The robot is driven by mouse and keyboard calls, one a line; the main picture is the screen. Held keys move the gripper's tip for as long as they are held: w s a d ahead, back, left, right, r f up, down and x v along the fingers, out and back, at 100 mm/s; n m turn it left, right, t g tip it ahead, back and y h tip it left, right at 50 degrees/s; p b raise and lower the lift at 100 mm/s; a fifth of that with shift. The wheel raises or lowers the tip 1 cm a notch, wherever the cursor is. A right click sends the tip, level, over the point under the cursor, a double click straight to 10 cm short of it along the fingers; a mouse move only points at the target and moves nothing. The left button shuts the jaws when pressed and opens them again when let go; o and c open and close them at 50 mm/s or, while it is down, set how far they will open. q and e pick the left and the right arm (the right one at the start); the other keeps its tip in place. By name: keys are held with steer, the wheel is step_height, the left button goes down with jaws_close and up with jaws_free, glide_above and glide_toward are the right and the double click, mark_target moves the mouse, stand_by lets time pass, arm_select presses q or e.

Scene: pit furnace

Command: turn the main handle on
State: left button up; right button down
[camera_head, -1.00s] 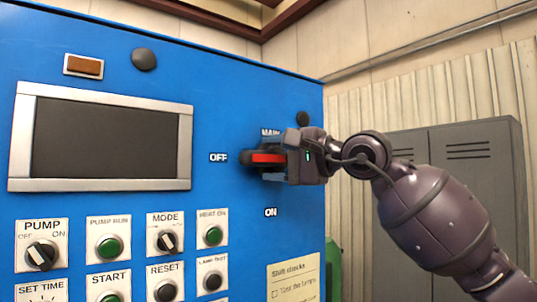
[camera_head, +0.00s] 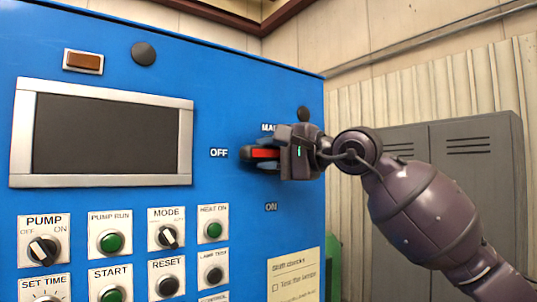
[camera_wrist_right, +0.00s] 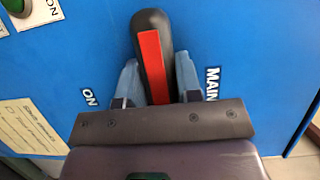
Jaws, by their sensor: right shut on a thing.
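The main handle (camera_head: 264,153) is a dark lever with a red stripe on the blue panel. In the head view it lies roughly horizontal, its tip toward the OFF label (camera_head: 218,152). The ON label (camera_head: 271,207) is below it. My right gripper (camera_head: 270,150) comes in from the right and is shut on the handle. In the right wrist view the handle (camera_wrist_right: 151,60) stands between the two bluish fingers (camera_wrist_right: 158,82), one on each side. The fingers and palm hide the handle's base and part of the MAIN label. My left gripper is not in view.
The blue panel (camera_head: 232,85) also carries a dark screen (camera_head: 103,132), several knobs and buttons at lower left, and a paper checklist (camera_head: 295,275). Grey lockers (camera_head: 470,180) stand behind my right arm. There is free room in front of the panel's left part.

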mark_target(272, 176)
steer(key=shift+f+n, duration=0.1)
steer(key=shift+n, duration=0.2)
steer(key=shift+d+f+n+h+b, duration=0.1)
steer(key=shift+f+n+h+b, duration=0.15)
steer(key=shift+n, duration=0.25)
steer(key=shift+f+n+h+b, duration=0.1)
steer(key=shift+n+h+b, duration=0.1)
steer(key=shift+n+h, duration=0.25)
steer(key=n, duration=0.1)
steer(key=n+h, duration=0.1)
steer(key=n, duration=0.1)
steer(key=shift+w+d+f+g, duration=0.1)
steer(key=shift+w+f+g, duration=0.05)
steer(key=shift+f+g, duration=0.2)
steer(key=n+h, duration=0.1)
steer(key=n, duration=0.1)
steer(key=d+f+n+h, duration=0.1)
steer(key=n, duration=0.1)
steer(key=shift+w+h, duration=0.3)
steer(key=n, duration=0.1)
steer(key=t+h, duration=0.1)
steer(key=n, duration=0.1)
steer(key=shift+w+d+f+n+t, duration=0.15)
steer(key=shift+w+d+n+t, duration=0.1)
steer(key=shift+d+n, duration=0.1)
steer(key=shift+w+d+n+h, duration=0.15)
steer(key=shift+n+h, duration=0.35)
steer(key=shift+h, duration=0.2)
steer(key=shift+t, duration=0.3)
